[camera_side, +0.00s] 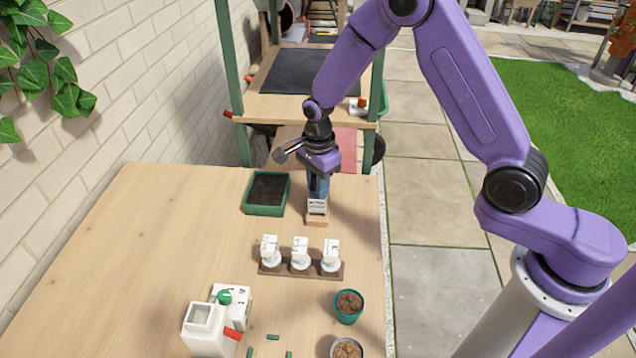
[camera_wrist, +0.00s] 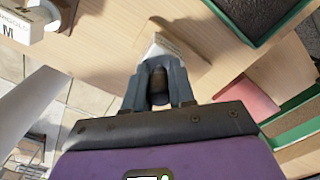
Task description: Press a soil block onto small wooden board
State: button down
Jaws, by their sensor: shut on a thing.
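In the side view my gripper (camera_side: 318,188) points down at the right part of the table, shut on a tool with a white, dark-lettered lower part (camera_side: 317,206). The tool's lower end is right over the small wooden board (camera_side: 316,220); I cannot tell whether it touches the board. In the wrist view my gripper (camera_wrist: 158,88) has its fingers close together, and the white part of the tool (camera_wrist: 165,46) shows just beyond them. No soil block can be made out; the tool's underside is hidden.
A green tray of dark soil (camera_side: 247,208) stands left of the board. A brown rack (camera_side: 315,271) with three white labelled items is in front. Nearer are a white device (camera_side: 205,335), a green pot (camera_side: 348,307) and a pale pot (camera_side: 347,347). The left table is clear.

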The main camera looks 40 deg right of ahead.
jog(key=shift+s+f, duration=0.2)
jog(key=shift+w+r, duration=0.15)
jog(key=shift+r, duration=2.95)
